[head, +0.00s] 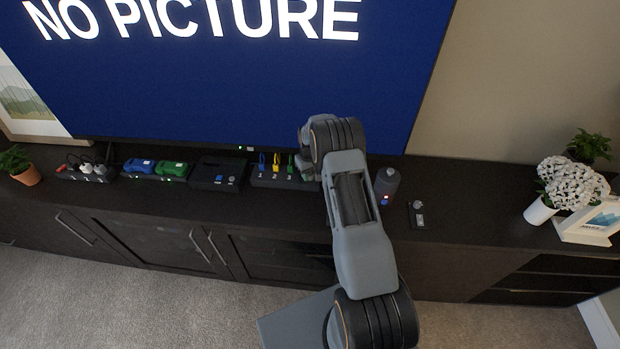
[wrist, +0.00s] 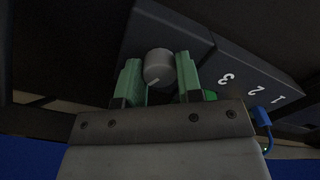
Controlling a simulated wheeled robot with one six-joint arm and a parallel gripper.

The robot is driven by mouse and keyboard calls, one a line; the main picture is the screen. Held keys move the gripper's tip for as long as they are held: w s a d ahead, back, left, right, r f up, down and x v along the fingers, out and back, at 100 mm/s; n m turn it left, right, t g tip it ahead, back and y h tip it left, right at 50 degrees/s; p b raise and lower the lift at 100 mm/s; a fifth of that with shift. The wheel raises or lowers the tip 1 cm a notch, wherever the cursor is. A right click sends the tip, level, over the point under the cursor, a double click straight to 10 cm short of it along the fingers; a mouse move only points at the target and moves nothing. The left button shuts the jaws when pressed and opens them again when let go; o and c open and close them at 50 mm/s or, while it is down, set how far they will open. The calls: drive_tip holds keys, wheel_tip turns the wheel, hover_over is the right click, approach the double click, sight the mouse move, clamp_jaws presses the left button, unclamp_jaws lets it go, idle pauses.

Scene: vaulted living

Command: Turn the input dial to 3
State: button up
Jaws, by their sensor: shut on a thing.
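The input dial (wrist: 158,66) is a round grey knob in the wrist view, on a dark switch box (wrist: 225,58) marked 1, 2 and 3. A short pale line shows on the dial near its lower edge, toward my gripper. My gripper (wrist: 158,74) has its green fingers on either side of the dial and is shut on it. In the head view the switch box (head: 268,183) shows blue, yellow and green plugs above its numbers. There my arm hides the dial and most of my gripper. The television (head: 230,65) reads "NO PICTURE" on blue.
On the dark cabinet (head: 455,225) stand a power strip (head: 98,179), blue and green devices (head: 155,167), a black box (head: 205,176), a grey cylinder (head: 387,183) right of my arm, a small switch (head: 417,213) and white flowers (head: 570,184). The cabinet front right of centre is clear.

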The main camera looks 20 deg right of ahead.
drive_tip(key=shift+m+b, duration=1.35)
drive_tip(key=shift+m, duration=0.85)
drive_tip(key=o, duration=0.9)
